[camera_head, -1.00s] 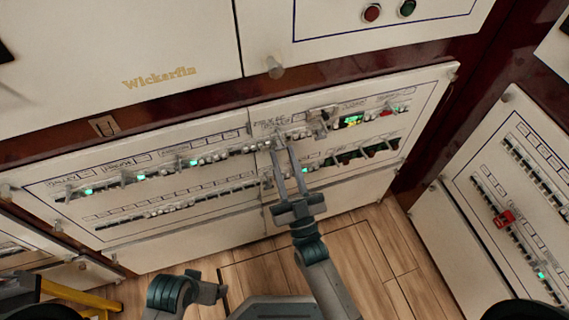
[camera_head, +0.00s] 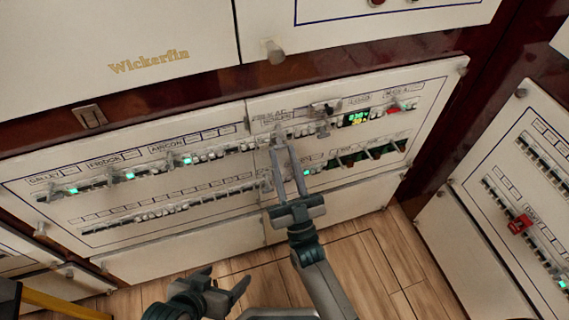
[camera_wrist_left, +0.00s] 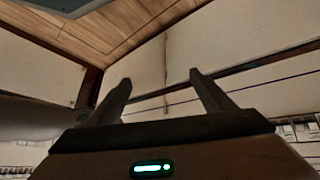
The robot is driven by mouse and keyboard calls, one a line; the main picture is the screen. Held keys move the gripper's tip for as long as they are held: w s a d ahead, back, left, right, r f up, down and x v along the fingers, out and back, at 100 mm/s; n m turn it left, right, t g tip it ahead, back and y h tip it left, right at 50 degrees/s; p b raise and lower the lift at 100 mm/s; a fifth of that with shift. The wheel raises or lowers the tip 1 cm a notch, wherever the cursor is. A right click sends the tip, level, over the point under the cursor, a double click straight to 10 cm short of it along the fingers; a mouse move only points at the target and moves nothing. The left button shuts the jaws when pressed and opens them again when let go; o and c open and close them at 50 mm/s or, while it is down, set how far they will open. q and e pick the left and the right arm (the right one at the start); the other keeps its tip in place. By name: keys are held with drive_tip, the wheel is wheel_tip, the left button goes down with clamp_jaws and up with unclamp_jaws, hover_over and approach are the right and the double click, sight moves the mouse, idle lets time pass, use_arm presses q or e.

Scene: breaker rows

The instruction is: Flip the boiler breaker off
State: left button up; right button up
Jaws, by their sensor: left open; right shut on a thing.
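The breaker panel (camera_head: 235,232) has two rows of small switches. My left gripper (camera_head: 226,277) is open and empty, low in front of the panel, away from the switches. Its open fingers also show in the left wrist view (camera_wrist_left: 160,78).
A green-lit display (camera_head: 356,117) and a red switch (camera_head: 394,107) sit right of my right gripper. Another panel with a red part (camera_head: 520,224) stands at the right. Wooden floor (camera_head: 350,280) lies below.

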use_arm(q)
drive_tip(key=shift+w+d+r+t+h, duration=0.2)
drive_tip(key=shift+d+t+h, duration=0.1)
drive_tip(key=shift+d, duration=0.1)
use_arm(e)
drive_tip(key=shift+f, duration=0.1)
drive_tip(key=o, duration=1)
drive_tip(key=shift+o, duration=0.2)
drive_tip(key=shift+s+f, duration=0.1)
use_arm(q)
drive_tip(key=shift+w+d+r+t+h+b, duration=0.3)
drive_tip(key=shift+w+d+r+t+b, duration=0.4)
drive_tip(key=shift+w+r+t, duration=0.2)
drive_tip(key=shift+w+d+r+t+h+b, duration=0.3)
drive_tip(key=shift+w+d+r+t+b, duration=0.4)
drive_tip(key=shift+w+r, duration=0.25)
use_arm(e)
drive_tip(key=v, duration=1.7)
drive_tip(key=shift+f, duration=0.2)
